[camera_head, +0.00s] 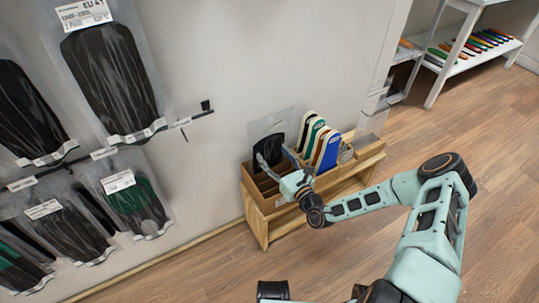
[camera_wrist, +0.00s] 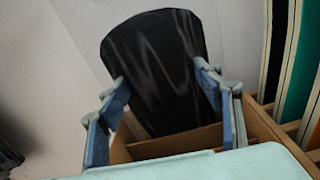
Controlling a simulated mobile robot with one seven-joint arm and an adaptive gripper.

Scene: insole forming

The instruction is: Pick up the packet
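The packet (camera_head: 268,148) is a clear sleeve with a black insole, standing upright in a compartment of the wooden box (camera_head: 262,197). In the wrist view the packet (camera_wrist: 160,65) fills the middle, its lower end behind the compartment's front wall. My gripper (camera_head: 284,170) is at the box, in front of the packet. In the wrist view my gripper (camera_wrist: 165,95) is open, with its fingers wide apart at the left and right sides of the black insole. Whether either finger touches the packet I cannot tell.
Coloured insoles (camera_head: 322,143) stand in the compartments just right of the packet. The box sits on a low wooden bench (camera_head: 350,176) against the wall. Hanging packets (camera_head: 110,78) fill the wall at left. A white shelf (camera_head: 474,52) stands at the back right. The floor in front is clear.

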